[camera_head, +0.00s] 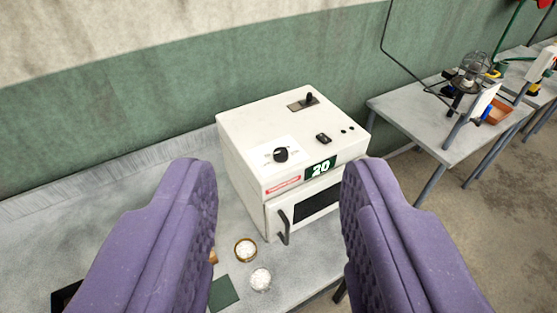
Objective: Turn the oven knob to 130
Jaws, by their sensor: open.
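The white oven (245,138) stands on a grey counter against the wall. Its black round knob (281,155) sits on a white dial plate on the sloping top, at the left. The dial marks are too small to read. A green display (320,168) on the oven's front edge reads 20. The oven door with its dark window (316,203) and black handle (284,227) looks shut. My gripper (276,180) has two purple padded fingers, wide apart and empty. The oven shows between and beyond them, with the knob in the gap. Neither finger appears to touch the knob.
A black lever (309,98) and a small black switch (323,138) are also on the oven top. Two small bowls of white grain (245,249) (260,279) and a dark green square (223,293) lie on the counter in front. A separate table (411,117) with equipment stands at right.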

